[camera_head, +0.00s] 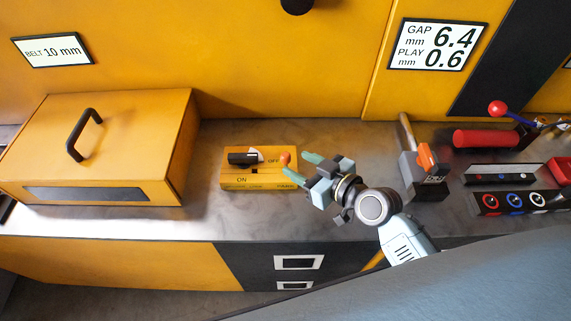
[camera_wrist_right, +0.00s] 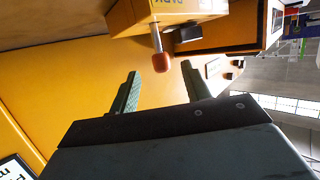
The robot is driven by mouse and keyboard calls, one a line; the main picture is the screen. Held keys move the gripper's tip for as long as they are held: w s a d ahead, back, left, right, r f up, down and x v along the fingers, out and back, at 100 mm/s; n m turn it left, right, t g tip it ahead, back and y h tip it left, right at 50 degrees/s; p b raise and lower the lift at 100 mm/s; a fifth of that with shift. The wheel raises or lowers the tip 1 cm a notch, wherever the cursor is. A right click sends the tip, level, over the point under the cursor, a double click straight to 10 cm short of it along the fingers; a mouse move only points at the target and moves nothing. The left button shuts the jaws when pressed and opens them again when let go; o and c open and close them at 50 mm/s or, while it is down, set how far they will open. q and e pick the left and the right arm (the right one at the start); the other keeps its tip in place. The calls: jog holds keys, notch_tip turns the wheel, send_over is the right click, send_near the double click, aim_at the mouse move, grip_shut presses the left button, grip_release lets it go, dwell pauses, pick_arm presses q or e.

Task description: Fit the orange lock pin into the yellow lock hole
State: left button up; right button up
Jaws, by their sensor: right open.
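My right gripper (camera_head: 301,166) is open. The box's lever ends in an orange-red knob (camera_head: 285,158). In the right wrist view the knob (camera_wrist_right: 161,62) hangs on a metal rod between the two fingertips (camera_wrist_right: 160,69), with space on both sides. An orange part (camera_head: 427,157) sits on a grey block with a handle, right of my gripper; I cannot tell if it is the lock pin. I cannot make out a yellow lock hole. My left gripper is not in view.
A yellow lidded case (camera_head: 150,125) with a black handle stands at the left. A red cylinder (camera_head: 487,138) and a panel of coloured ring sockets (camera_head: 525,200) are at the right. The grey worktop (camera_head: 340,136) is bare behind my gripper.

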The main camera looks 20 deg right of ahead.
aim_at(288, 157)
jog(key=shift+x, duration=0.9)
jog(key=x, duration=0.2)
jog(key=shift+w+a, duration=0.25)
jog(key=shift+w+a+f, duration=0.15)
jog(key=shift+w, duration=0.2)
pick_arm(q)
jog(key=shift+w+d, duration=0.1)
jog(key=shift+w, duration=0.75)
pick_arm(e)
grip_shut()
